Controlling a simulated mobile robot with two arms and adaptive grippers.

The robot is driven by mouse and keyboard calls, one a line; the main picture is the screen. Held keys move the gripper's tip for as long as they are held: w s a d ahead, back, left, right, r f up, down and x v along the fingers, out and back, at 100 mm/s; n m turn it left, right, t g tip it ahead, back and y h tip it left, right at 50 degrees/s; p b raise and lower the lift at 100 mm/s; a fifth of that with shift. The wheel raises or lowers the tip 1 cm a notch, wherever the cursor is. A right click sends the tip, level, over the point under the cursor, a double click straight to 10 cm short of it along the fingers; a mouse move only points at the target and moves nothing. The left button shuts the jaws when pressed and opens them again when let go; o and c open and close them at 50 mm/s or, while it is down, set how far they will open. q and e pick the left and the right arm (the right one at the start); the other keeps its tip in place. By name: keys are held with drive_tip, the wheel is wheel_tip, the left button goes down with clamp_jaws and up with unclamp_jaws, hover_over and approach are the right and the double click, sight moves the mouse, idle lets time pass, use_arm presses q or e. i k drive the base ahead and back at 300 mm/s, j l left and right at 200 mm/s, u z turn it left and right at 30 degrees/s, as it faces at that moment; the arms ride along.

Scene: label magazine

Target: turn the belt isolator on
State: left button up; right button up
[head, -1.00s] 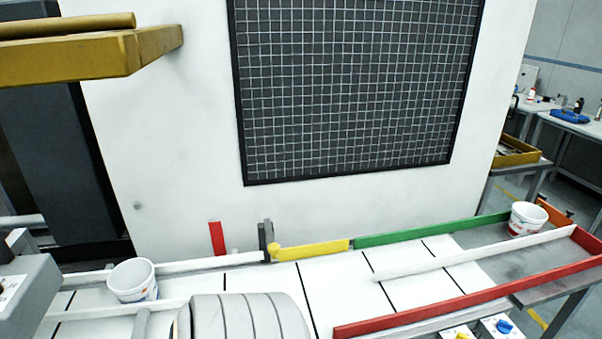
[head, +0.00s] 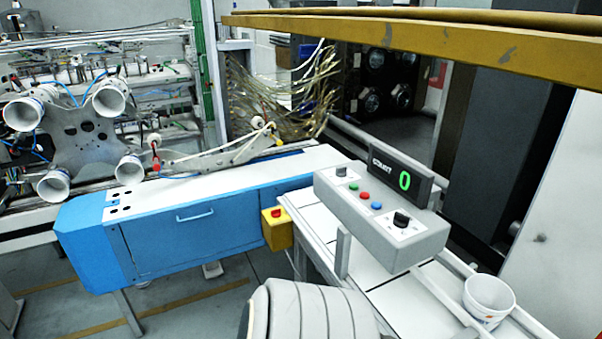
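A grey control box (head: 382,226) stands beside the conveyor at the middle right of the head view. On its sloped face are a small black knob (head: 341,171) at the upper left, green, red and blue buttons, and a larger black rotary knob (head: 401,219) on a white label plate at the lower right. The label print is too small to read, so I cannot tell whether either knob is the belt isolator or how it is set. A dark display (head: 401,176) reads "COUNT" with a green 0.
A yellow box with a red button (head: 277,226) sits at the end of a long blue cabinet (head: 195,222). A white tub (head: 488,300) stands on the conveyor at the lower right. A yellow beam (head: 420,40) crosses above. Machinery with white rolls fills the left.

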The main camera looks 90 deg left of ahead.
sight(276, 213)
drive_tip(key=u, duration=2.95)
drive_tip(key=i+z, duration=0.1)
drive_tip(key=i+j, duration=0.05)
